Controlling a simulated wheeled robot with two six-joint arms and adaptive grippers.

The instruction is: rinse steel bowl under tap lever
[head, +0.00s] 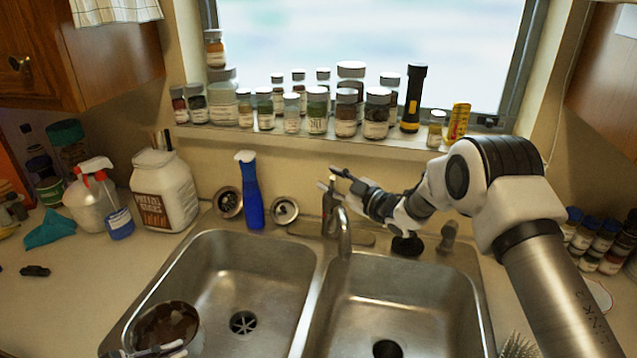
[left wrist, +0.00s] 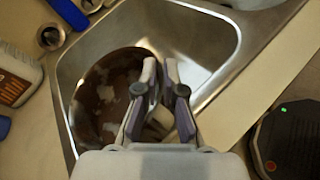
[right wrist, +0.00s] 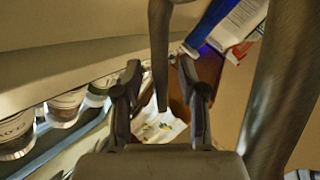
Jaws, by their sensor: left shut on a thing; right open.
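The steel bowl (head: 178,322), with brown residue inside, is at the lower left over the front of the left sink basin. My left gripper (head: 155,352) is shut on its rim; the left wrist view shows the bowl (left wrist: 98,100) with the fingers (left wrist: 163,80) at its right edge. The tap (head: 345,232) stands behind the divider between the basins, its lever (head: 328,195) on top. My right gripper (head: 335,178) is open beside the lever. In the right wrist view a narrow metal bar (right wrist: 160,50), apparently the lever, reaches between the open fingers (right wrist: 157,75). No water is visible.
A blue spray bottle (head: 251,195) stands behind the left basin. A pretzel jar (head: 163,190) and a clear spray bottle (head: 95,198) stand on the left counter. Several spice jars (head: 317,110) line the sill above. The right basin (head: 400,300) is empty.

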